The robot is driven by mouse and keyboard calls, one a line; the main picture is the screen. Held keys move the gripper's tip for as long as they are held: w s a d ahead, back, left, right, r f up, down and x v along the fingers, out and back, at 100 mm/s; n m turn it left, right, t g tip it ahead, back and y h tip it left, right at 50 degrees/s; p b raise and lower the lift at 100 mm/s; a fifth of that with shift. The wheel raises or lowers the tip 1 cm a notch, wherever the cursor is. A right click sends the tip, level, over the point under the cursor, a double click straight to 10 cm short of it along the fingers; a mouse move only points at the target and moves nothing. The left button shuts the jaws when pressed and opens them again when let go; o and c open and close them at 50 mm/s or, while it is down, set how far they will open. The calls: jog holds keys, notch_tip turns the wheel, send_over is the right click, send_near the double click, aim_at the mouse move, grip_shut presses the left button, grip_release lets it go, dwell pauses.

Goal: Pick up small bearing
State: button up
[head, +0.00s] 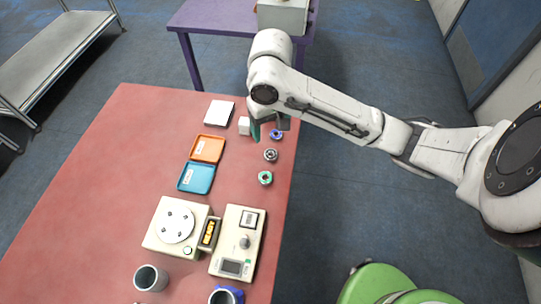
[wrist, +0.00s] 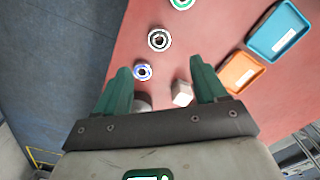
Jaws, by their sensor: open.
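Three round bearing-like parts lie in a row along the table's right side. The blue-ringed one (head: 276,134) looks smallest, and it also shows in the wrist view (wrist: 142,72). A grey one (head: 270,155) is also in the wrist view (wrist: 158,39). A green-ringed one (head: 265,178) is cut by the top edge of the wrist view (wrist: 181,4). My gripper (wrist: 160,67) is open with nothing held, above the table near the blue-ringed part. That part appears between the green fingertips, nearer the left one. The height gap is hard to judge.
A white cube (wrist: 182,94) and a partly hidden grey cylinder (wrist: 142,102) sit near the gripper. Orange (head: 208,148) and blue (head: 196,178) trays lie to the left. Two devices (head: 177,225) (head: 238,242) and cups (head: 150,279) stand nearer. The table's right edge is close.

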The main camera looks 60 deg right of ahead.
jog(key=b, duration=0.1)
send_over(271, 154)
notch_tip(271, 154, down, 5)
jog(key=shift+s+d+f, duration=0.1)
jog(key=shift+f, duration=2.8)
jog(key=c, duration=1.2)
jog(key=shift+o, duration=0.2)
jog(key=shift+r, duration=0.1)
